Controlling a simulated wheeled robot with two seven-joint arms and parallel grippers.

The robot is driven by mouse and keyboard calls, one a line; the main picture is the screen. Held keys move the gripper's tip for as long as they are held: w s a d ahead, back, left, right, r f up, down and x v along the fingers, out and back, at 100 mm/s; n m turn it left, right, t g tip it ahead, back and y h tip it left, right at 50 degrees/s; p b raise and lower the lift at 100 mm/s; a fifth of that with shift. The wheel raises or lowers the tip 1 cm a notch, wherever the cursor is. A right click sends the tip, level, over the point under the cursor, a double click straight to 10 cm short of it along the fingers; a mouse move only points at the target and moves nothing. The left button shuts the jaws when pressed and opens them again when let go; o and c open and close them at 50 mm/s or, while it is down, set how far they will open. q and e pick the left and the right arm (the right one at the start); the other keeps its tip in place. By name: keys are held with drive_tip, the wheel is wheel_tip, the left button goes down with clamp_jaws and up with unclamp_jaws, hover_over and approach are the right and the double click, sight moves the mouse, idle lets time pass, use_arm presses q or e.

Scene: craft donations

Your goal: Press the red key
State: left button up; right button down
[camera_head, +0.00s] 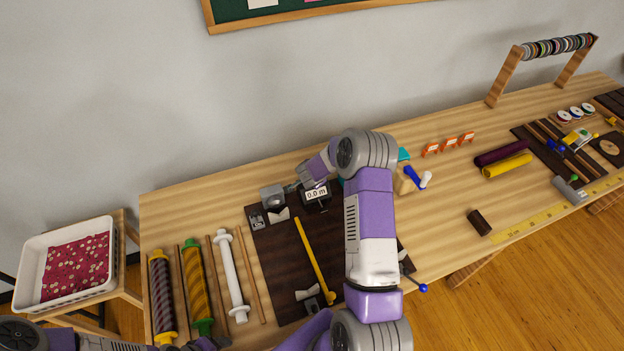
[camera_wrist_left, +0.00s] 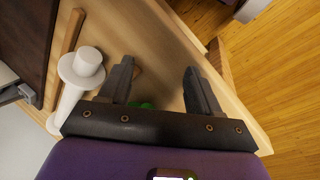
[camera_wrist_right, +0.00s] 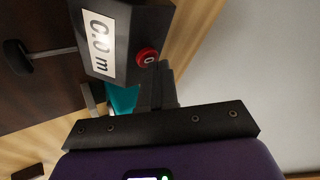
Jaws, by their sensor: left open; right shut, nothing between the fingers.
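The red key (camera_wrist_right: 147,57) is a round red button on the dark counter box (camera_wrist_right: 150,25) in the right wrist view. The box's white display reads 0.0 m; the box also shows in the head view (camera_head: 316,194), where I cannot make out the key. My right gripper (camera_wrist_right: 165,68) is shut and empty, with its fingertips right beside the key; I cannot tell whether they touch it. In the head view its wrist is by the box, at the back of the dark board. My left gripper (camera_wrist_left: 158,76) is open and empty, above the table's left end near a white roller (camera_wrist_left: 82,68).
The dark board (camera_head: 275,245) bears a yellow bar (camera_head: 315,262) and grey clamps. Several rolls and rods lie left of it. A white basket (camera_head: 30,285) stands further left. My right arm crosses above the board. Table right of it is partly clear.

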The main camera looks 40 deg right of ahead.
use_arm(q)
drive_tip(key=shift+r, duration=0.15)
use_arm(e)
drive_tip(key=shift+r, duration=0.1)
use_arm(q)
drive_tip(key=shift+r+p, duration=0.75)
drive_tip(key=shift+p, duration=0.1)
use_arm(e)
drive_tip(key=shift+r, duration=0.8)
use_arm(q)
wheel_tip(320, 180, up, 5)
drive_tip(key=p, duration=0.5)
drive_tip(key=shift+f, duration=0.1)
use_arm(e)
wheel_tip(320, 180, up, 5)
